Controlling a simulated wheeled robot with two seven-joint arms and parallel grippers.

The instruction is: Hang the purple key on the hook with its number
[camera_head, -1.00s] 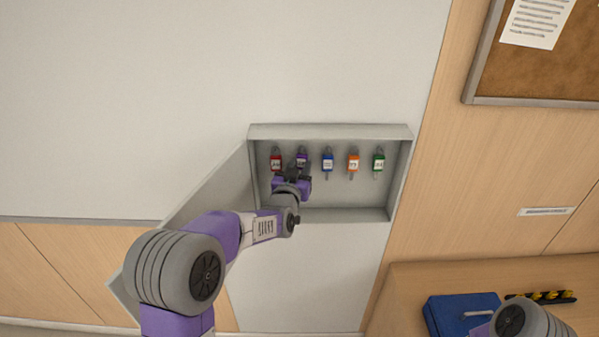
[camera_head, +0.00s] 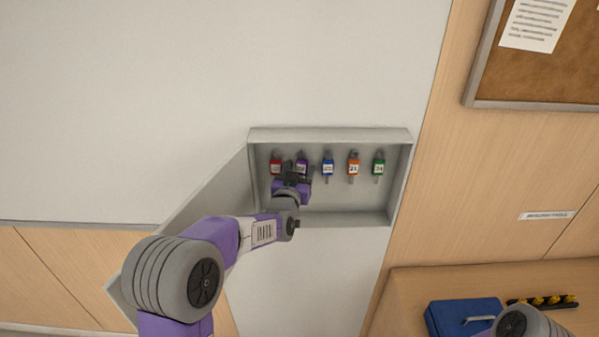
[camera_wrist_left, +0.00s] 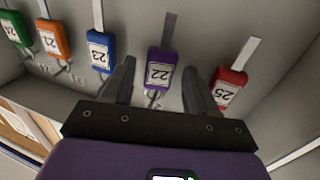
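The purple key (camera_head: 302,166), tagged 22 in the left wrist view (camera_wrist_left: 160,72), hangs second from left in the open wall cabinet (camera_head: 330,217). Its ring is at a hook, partly hidden. My left gripper (camera_head: 294,174) is in front of and just below it. In the left wrist view its fingers (camera_wrist_left: 157,88) are open, one on each side of the purple tag, with visible gaps. My right gripper is out of view.
The red key (camera_head: 276,168) hangs left of it; the blue (camera_head: 328,168), orange (camera_head: 353,167) and green (camera_head: 379,167) keys hang to the right. The cabinet door (camera_head: 207,200) is open to the left. A blue box (camera_head: 462,317) lies on the counter at lower right.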

